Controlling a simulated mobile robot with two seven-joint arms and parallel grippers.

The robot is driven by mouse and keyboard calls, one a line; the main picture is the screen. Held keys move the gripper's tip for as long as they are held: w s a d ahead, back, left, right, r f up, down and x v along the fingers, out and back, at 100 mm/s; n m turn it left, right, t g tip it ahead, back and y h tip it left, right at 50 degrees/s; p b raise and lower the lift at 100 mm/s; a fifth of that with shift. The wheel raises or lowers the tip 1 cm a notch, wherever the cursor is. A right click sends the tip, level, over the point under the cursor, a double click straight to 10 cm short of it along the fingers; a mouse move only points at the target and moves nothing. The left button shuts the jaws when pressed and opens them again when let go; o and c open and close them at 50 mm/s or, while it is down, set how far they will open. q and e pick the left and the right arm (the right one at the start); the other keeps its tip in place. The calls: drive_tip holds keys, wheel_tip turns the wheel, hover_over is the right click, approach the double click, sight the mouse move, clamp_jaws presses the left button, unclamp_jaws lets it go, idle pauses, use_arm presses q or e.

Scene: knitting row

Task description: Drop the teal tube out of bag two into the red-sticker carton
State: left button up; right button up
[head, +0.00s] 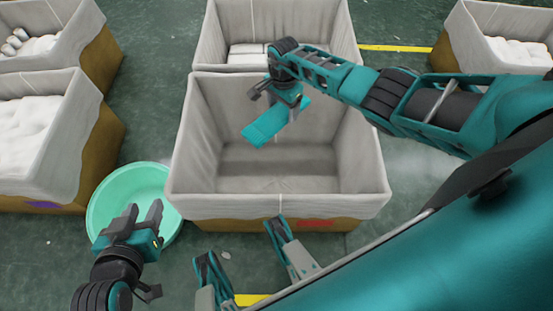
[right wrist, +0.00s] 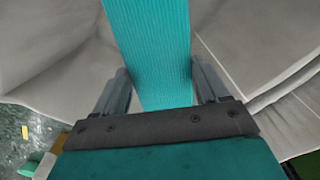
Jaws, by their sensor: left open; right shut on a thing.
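The teal tube (head: 272,124) is a flat ribbed knit piece. My right gripper (head: 288,92) is shut on it and holds it over the open, empty grey-lined carton (head: 280,207) in the middle. The carton has a red sticker (head: 317,223) on its front. In the right wrist view the tube (right wrist: 155,45) runs out between the two fingers, with grey liner behind it. My left gripper (head: 139,216) is open and empty, over the mint-green basin. I cannot tell which container is bag two.
The mint-green basin (head: 104,203) stands on the floor left of the middle carton. A carton with a purple sticker (head: 42,204) and white contents stands at the left. More lined cartons stand behind (head: 230,30), upper left (head: 92,62) and upper right (head: 455,25).

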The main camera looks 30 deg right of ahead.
use_arm(q)
drive_tip(key=shift+w+r, duration=0.1)
drive_tip(key=shift+r, duration=0.05)
use_arm(e)
drive_tip(key=o, duration=0.8)
drive_tip(key=shift+o, duration=1.2)
use_arm(q)
drive_tip(key=shift+a, duration=0.1)
use_arm(e)
drive_tip(key=shift+r+p, duration=0.35)
drive_tip(key=shift+r, duration=0.15)
use_arm(q)
drive_tip(key=r+p, duration=0.2)
drive_tip(key=p, duration=0.1)
drive_tip(key=a+r+p, duration=0.1)
drive_tip(key=shift+s, duration=0.3)
use_arm(e)
wheel_tip(320, 180, up, 12)
